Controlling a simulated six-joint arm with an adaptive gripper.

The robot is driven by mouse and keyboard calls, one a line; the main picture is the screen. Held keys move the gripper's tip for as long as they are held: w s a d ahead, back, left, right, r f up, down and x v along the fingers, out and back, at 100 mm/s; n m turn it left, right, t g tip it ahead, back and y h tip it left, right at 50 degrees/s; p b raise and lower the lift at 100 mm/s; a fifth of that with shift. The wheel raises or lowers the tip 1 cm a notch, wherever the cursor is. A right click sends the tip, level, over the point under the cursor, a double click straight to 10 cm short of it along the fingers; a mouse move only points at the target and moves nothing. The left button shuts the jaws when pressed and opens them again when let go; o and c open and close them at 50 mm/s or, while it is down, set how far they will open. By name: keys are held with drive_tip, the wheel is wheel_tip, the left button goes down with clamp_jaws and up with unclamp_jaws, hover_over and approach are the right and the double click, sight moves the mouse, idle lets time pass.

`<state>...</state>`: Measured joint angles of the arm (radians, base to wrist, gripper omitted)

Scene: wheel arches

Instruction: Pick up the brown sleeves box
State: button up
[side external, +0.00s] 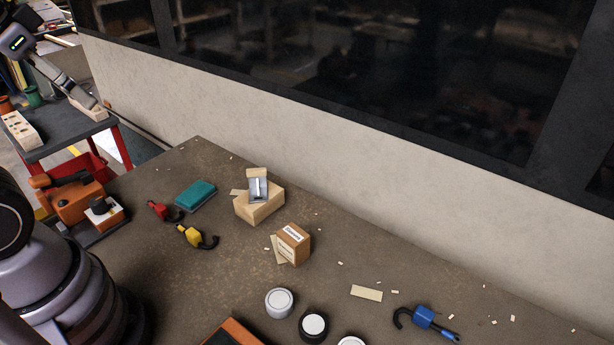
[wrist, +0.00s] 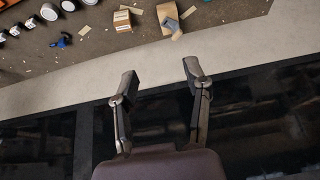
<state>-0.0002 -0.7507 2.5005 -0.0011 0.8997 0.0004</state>
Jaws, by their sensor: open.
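The brown sleeves box (side external: 293,243) is a small cardboard carton with a white label on top. It sits upright on the worktable, in the middle of the side view. In the wrist view it shows near the top edge (wrist: 122,20). My gripper (wrist: 160,73) is open and empty, with its two fingers spread apart in the wrist view. It is well away from the box, with nothing between its fingers. The box's underside and far faces are hidden.
A wooden block (side external: 261,207) with a metal piece on it stands just behind the box. A teal pad (side external: 196,195), a yellow-and-black hook (side external: 194,237) and a white-lidded jar (side external: 279,302) lie around it. The pale wall (side external: 350,150) rises behind the worktable (side external: 170,275).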

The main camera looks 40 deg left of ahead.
idle(0.3)
drive_tip(key=o, duration=0.8)
drive_tip(key=shift+o, duration=0.2)
drive_tip(key=t, duration=0.6)
hover_over(301, 234)
drive_tip(key=s+a, duration=0.2)
drive_tip(key=shift+h, duration=0.4)
wheel_tip(301, 234, down, 31)
drive_tip(key=shift+s+f, duration=0.15)
drive_tip(key=shift+m+t+h, duration=0.4)
drive_tip(key=shift+m+t, duration=0.3)
drive_tip(key=shift+t, duration=0.2)
drive_tip(key=s+f, duration=0.1)
drive_tip(key=f, duration=0.1)
drive_tip(key=s+f, duration=0.2)
drive_tip(key=shift+s, duration=0.15)
drive_tip(key=shift+x, duration=3.65)
